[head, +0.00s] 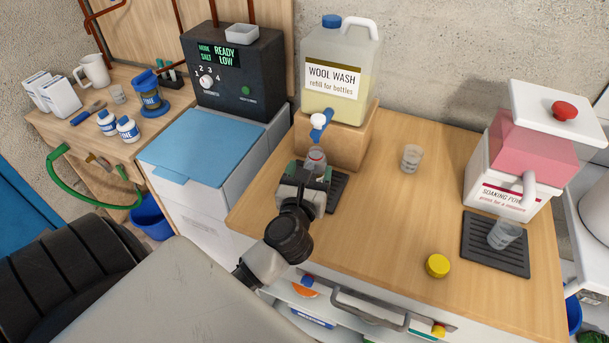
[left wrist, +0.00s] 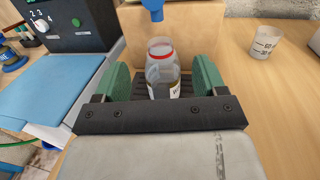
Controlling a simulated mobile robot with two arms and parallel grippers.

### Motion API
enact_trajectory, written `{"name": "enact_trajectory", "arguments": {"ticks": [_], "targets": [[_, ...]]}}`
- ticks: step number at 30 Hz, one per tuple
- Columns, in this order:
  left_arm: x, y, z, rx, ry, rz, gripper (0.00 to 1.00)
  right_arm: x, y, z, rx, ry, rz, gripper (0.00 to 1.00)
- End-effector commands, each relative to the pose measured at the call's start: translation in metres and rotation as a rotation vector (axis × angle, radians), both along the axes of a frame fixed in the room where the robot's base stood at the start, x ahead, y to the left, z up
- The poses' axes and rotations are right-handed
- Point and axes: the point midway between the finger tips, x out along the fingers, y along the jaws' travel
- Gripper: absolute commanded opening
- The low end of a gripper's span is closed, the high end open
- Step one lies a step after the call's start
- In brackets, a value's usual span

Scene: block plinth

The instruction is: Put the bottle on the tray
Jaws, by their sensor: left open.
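A clear bottle (left wrist: 163,72) with a red ring at its open neck and a dark and white label stands upright under the blue tap of the wool wash container. In the head view the bottle (head: 316,158) is mostly hidden by my left gripper (head: 306,175). My left gripper (left wrist: 162,84) is open, its green fingers on either side of the bottle with gaps showing. A dark ribbed drip tray (head: 337,190) lies under the bottle. Another dark ribbed tray (head: 485,258), under the soaking powder dispenser, holds a clear cup (head: 504,233). My right gripper is out of view.
The wool wash container (head: 340,75) stands on a wooden block (head: 345,140) right behind the bottle. The soaking powder dispenser (head: 515,165) is at right.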

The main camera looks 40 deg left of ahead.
Motion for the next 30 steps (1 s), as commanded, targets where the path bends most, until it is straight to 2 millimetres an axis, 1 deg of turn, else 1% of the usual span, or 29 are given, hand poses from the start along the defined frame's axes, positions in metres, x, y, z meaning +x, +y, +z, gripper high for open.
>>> {"name": "enact_trajectory", "arguments": {"ticks": [1,4,6,10,14,30], "targets": [[-0.011,-0.004,-0.003,-0.003,0.002,0.001,0.71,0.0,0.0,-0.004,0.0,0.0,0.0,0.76],[-0.028,-0.012,-0.003,-0.002,0.001,0.001,0.71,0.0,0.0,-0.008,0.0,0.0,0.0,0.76],[-0.036,-0.016,-0.002,-0.003,0.001,0.0,0.71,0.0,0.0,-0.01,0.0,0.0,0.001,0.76],[-0.047,-0.02,-0.001,0.0,0.001,0.0,0.71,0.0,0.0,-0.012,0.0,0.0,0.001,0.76],[-0.05,-0.022,0.0,0.0,0.0,0.0,0.71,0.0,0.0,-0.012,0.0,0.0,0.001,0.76],[-0.049,-0.022,0.0,0.0,0.0,0.0,0.71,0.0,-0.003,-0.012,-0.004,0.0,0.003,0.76]]}}
